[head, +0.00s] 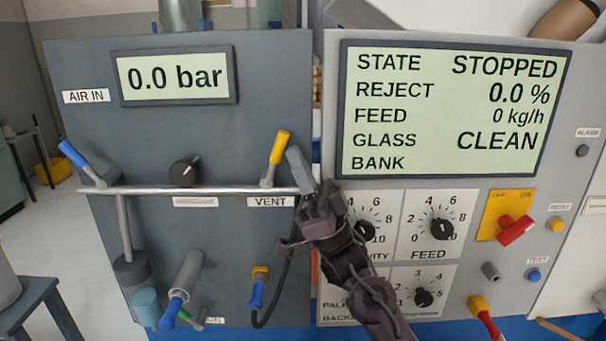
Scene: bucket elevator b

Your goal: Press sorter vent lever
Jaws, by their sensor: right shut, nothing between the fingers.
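The vent lever (278,149) has a yellow handle and stands upright, leaning slightly right, on the grey left panel. A "VENT" label (270,202) sits just below it. My right gripper (296,160) is shut and empty, just right of the lever and close to it. I cannot tell whether its tips touch the lever. A display (176,76) above reads 0.0 bar. My left gripper is not in view.
A blue-handled lever (78,156) labelled AIR IN and a black knob (185,172) share the left panel. A horizontal pipe (200,190) crosses it. The right panel has a status screen (452,110) reading STOPPED, dials and a red switch (515,230).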

